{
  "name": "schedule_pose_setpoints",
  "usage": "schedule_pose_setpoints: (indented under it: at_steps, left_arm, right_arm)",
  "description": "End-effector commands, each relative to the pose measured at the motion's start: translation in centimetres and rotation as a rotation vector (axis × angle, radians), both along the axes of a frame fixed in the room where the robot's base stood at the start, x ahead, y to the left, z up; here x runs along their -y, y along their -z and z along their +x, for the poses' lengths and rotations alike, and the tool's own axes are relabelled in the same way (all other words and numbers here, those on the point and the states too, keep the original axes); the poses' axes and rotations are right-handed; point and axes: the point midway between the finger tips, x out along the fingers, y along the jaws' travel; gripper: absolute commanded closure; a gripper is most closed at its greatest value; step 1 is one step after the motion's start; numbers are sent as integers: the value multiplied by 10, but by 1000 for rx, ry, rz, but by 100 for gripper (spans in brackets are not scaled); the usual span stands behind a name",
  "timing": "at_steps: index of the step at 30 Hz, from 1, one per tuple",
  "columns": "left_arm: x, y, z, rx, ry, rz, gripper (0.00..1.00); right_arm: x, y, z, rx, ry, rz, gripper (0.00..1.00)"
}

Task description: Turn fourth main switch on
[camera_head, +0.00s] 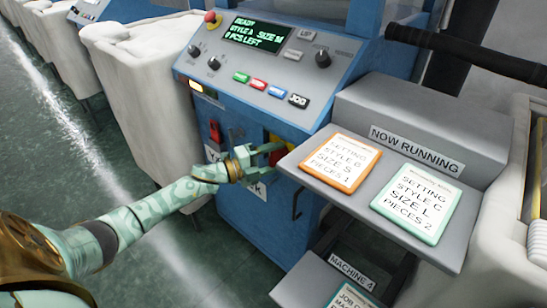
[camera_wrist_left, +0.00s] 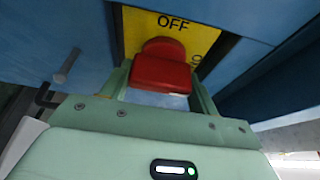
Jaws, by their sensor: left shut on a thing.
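The main switch has a red handle (camera_wrist_left: 162,72) on a yellow plate (camera_wrist_left: 150,24) that reads OFF above the handle. My left gripper (camera_wrist_left: 160,82) has one finger on each side of the handle and is shut on it. In the head view my left gripper (camera_head: 275,155) is at the lower front of the blue machine (camera_head: 225,105), and the yellow plate (camera_head: 272,139) is mostly hidden behind it. The handle's exact angle is hard to tell. My right gripper is not in view.
A grey shelf (camera_head: 415,244) with an orange-framed card (camera_head: 341,162) and a green-framed card (camera_head: 416,202) juts out close to the right of my left gripper. Another red control (camera_head: 215,131) sits to its left. Open floor (camera_head: 50,165) lies at the left.

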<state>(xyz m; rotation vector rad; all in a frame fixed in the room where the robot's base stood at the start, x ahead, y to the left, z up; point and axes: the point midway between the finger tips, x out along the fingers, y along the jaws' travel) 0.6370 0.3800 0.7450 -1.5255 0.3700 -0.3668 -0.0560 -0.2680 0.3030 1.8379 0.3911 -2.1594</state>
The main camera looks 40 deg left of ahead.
Motion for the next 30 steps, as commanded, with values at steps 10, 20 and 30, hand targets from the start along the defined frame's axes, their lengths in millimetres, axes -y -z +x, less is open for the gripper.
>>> schedule_pose_setpoints:
  at_steps: [10, 20, 30]
  left_arm:
    - [0, 2, 0, -1, 0, 4, 31]
    - [-8, -1, -17, -2, 0, 2, 31]
    - [-49, -3, -97, -2, -2, 3, 31]
  right_arm:
    - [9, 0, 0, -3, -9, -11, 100]
    - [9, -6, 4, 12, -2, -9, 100]
    - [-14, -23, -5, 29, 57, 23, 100]
